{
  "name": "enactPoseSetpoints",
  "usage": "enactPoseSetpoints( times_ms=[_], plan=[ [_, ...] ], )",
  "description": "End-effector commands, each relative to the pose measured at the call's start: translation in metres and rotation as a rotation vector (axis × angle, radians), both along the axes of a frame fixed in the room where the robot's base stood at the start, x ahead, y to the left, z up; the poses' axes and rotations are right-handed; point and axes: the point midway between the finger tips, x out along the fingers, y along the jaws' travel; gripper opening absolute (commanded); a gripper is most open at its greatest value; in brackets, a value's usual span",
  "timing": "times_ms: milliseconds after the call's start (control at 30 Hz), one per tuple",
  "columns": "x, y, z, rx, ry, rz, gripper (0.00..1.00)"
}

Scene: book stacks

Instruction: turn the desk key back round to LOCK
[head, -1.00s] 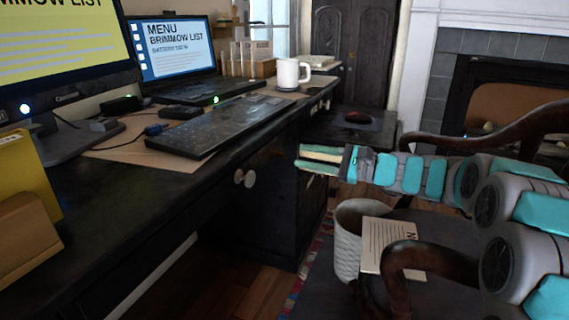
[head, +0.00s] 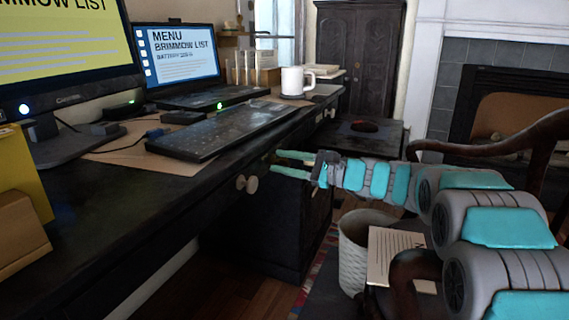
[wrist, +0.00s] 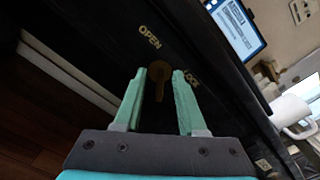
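In the wrist view, a dark brass key (wrist: 158,91) sits at the desk's black front, between the pale green fingers of my gripper (wrist: 160,73). The fingers are open, with a gap on both sides of the key. The label OPEN (wrist: 150,37) is beyond the fingertips, and the label LOCK (wrist: 192,78) is just right of the right fingertip. The key is dim, so its exact angle is hard to tell.
A white mug (head: 293,82), keyboard (head: 222,130) and laptop (head: 180,52) are on the desk. A woven bin (head: 354,270) and a dark wooden chair arm (head: 505,150) are near my arm.

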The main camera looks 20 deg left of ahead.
Motion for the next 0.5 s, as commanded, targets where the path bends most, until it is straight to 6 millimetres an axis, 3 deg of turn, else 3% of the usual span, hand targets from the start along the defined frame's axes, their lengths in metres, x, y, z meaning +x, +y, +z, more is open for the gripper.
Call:
enactPoseSetpoints(
  times_ms=[133, 500],
  plan=[
    [0.0, -0.0001, -0.0003, 0.0, 0.001, 0.0, 0.4],
    [-0.0001, -0.0002, -0.0005, 0.0, 0.001, 0.0, 0.0]
  ],
)
